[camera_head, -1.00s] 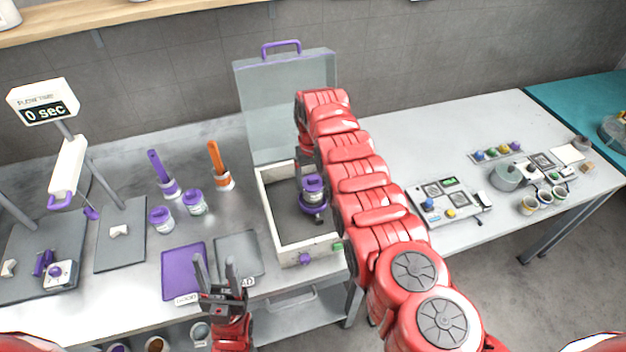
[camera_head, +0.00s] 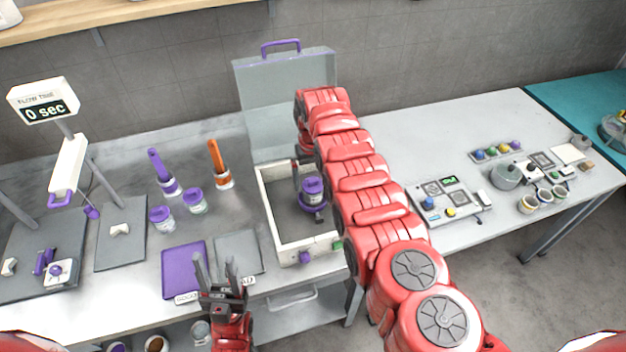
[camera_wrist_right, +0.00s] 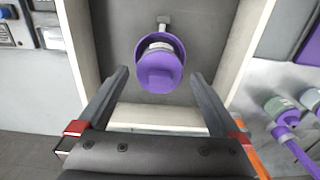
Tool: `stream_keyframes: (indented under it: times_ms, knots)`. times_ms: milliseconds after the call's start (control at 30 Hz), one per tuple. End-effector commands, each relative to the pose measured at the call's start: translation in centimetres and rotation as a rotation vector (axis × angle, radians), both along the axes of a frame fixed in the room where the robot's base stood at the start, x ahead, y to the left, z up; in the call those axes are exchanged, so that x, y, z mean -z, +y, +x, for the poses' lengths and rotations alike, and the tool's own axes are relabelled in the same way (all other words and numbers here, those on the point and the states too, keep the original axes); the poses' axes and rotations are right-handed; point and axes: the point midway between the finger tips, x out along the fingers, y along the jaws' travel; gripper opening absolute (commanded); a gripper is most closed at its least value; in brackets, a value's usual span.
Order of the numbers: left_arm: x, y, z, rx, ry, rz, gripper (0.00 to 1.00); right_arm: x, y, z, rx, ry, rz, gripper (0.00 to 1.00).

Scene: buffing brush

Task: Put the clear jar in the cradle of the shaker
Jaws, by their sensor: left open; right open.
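The shaker (camera_head: 268,225) is an open pale box with a raised clear lid (camera_head: 287,100). Inside it a jar with a purple lid (camera_head: 313,186) stands in the purple ring cradle (camera_head: 314,204). In the right wrist view, the jar's purple lid (camera_wrist_right: 160,74) sits within the purple cradle ring (camera_wrist_right: 143,45). My right gripper (camera_wrist_right: 160,88) is open over the box, its fingers apart on either side of the jar and not touching it. In the head view its arm hides the fingertips. My left gripper (camera_head: 221,270) is open and empty in front of the mats.
A purple mat (camera_head: 183,272) and a grey mat (camera_head: 240,252) lie in front. A flow timer (camera_head: 42,103) stands at left.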

Motion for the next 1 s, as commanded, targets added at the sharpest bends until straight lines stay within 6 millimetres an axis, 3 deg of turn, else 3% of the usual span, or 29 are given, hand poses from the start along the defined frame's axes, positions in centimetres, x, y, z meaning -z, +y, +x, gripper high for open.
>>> stream_keyframes:
  times_ms: [133, 367, 500, 700, 1000]
  knots:
    - [-0.8, 0.0, 0.0, 0.000, 0.000, 0.000, 0.50, -2.1, 0.0, 0.0, -0.001, -0.005, 0.001, 1.00]
    - [2.8, 0.0, 0.0, 0.000, 0.000, 0.000, 0.50, -7.3, 0.0, 0.2, 0.000, -0.010, 0.002, 1.00]
    - [3.1, 0.0, 0.0, 0.000, 0.000, 0.000, 0.50, -9.3, 0.0, 0.1, 0.000, 0.000, 0.003, 1.00]
    - [3.7, 0.0, 0.0, 0.000, 0.000, 0.000, 0.50, -10.6, -0.1, 0.0, 0.000, 0.001, 0.000, 1.00]
    - [3.6, 0.0, 0.0, 0.000, 0.000, 0.000, 0.50, -10.9, -0.1, -0.1, 0.000, 0.002, -0.002, 1.00]
